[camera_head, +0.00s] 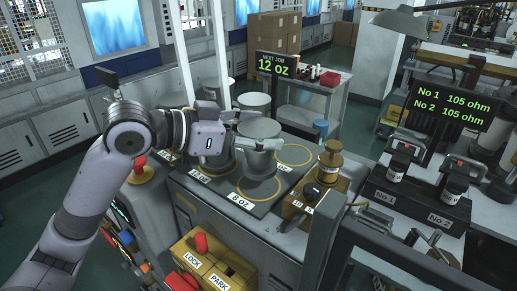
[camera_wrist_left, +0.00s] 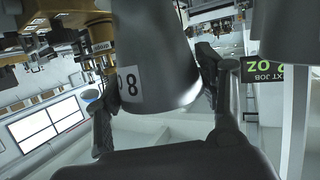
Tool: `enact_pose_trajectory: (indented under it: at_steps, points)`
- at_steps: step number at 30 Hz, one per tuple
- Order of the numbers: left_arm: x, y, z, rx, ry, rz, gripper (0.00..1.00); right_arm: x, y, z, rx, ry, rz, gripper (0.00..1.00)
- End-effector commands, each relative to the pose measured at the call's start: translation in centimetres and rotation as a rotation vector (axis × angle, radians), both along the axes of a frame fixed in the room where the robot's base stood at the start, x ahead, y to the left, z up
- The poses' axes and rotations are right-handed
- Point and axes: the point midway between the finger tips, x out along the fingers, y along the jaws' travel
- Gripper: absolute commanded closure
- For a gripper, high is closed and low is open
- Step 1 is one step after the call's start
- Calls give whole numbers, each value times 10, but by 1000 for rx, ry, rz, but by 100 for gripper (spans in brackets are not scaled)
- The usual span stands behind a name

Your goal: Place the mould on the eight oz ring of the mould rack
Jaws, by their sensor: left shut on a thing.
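My left gripper (camera_head: 258,130) is shut on a grey, tapered mould (camera_head: 261,160) and holds it upright over the mould rack (camera_head: 226,194). The mould's lower end covers the back part of the yellow eight oz ring (camera_head: 259,199), whose front shows bare behind an "8 oz" label. I cannot tell how far the mould is above the rack. In the left wrist view the mould (camera_wrist_left: 158,45) carries a white label with an "8" and sits between the two fingers (camera_wrist_left: 158,98). My right gripper is not in view.
Another grey mould (camera_head: 218,152) stands on the rack just left of the held one. An empty yellow ring (camera_head: 294,164) lies at the back right. A brass-coloured device (camera_head: 325,178) stands close on the right. A "NEXT JOB 12 oz" sign (camera_head: 276,65) is behind.

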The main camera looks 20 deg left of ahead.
Motion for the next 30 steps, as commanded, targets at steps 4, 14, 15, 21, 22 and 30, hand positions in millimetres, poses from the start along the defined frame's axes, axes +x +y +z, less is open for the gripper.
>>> enact_pose_trajectory:
  at_steps: [4, 14, 15, 21, 22, 30]
  points:
    - [0, 0, -8, -1, -3, 0, 82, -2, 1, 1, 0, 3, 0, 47]
    - [0, 0, -40, -2, -4, 2, 82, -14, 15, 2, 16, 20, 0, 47]
    - [0, 0, -40, -1, -5, 1, 82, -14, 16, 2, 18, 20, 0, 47]
    - [0, 0, -41, -1, -5, 1, 82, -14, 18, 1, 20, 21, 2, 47]
    - [0, 0, -41, -1, -5, 1, 82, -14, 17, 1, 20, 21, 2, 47]
    - [0, 0, -43, 1, -1, 1, 28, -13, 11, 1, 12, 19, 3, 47]
